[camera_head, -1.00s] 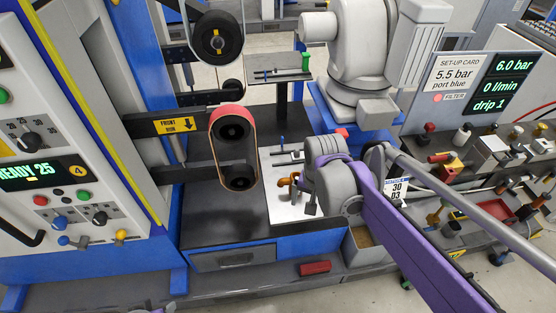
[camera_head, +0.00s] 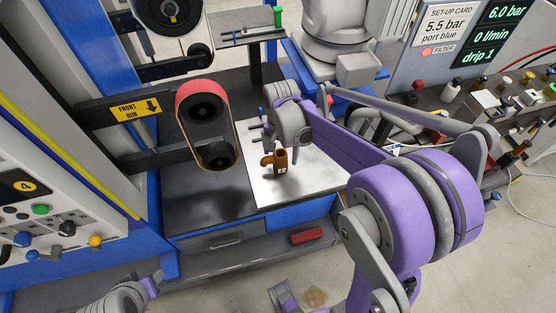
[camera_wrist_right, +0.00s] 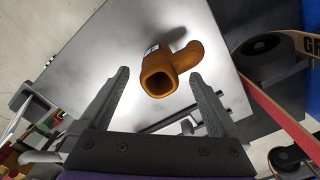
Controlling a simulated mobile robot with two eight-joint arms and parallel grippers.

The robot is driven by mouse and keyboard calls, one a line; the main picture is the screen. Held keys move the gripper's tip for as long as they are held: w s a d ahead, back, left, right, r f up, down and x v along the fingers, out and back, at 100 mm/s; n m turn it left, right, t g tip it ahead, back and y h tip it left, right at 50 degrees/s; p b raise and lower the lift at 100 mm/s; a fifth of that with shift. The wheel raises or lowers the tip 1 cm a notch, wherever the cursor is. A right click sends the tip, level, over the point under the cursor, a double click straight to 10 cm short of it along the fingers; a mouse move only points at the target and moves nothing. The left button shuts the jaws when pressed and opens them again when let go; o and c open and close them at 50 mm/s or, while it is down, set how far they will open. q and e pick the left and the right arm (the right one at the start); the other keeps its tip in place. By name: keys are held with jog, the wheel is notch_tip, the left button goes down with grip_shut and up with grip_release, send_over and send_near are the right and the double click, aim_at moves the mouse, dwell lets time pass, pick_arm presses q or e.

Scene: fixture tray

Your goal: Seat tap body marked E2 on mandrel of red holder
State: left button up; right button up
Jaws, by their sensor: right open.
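The orange-brown tap body (camera_head: 281,163) stands on the pale plate (camera_head: 310,182) and bears a small white label that I cannot read. In the right wrist view the tap body (camera_wrist_right: 165,68) shows its square open end, with its side spout to the right. My right gripper (camera_wrist_right: 160,78) is open, its two fingers on either side of the tap body in that view, apparently not touching it. In the head view it is partly hidden by its own wrist above the plate. A grey and purple part of my left arm (camera_head: 125,299) shows at bottom left; its jaws cannot be made out. I cannot identify the red holder or its mandrel.
A red-topped belt unit (camera_head: 203,115) overhangs the dark bench left of the plate. A red block (camera_head: 306,236) lies on the lower ledge. A metal rod fixture (camera_wrist_right: 188,122) lies beside the right finger. A grey robot arm (camera_head: 340,35) stands behind.

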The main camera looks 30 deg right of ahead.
notch_tip(320, 180, down, 5)
jog(key=shift+r, duration=0.15)
grip_shut()
dwell(0.5)
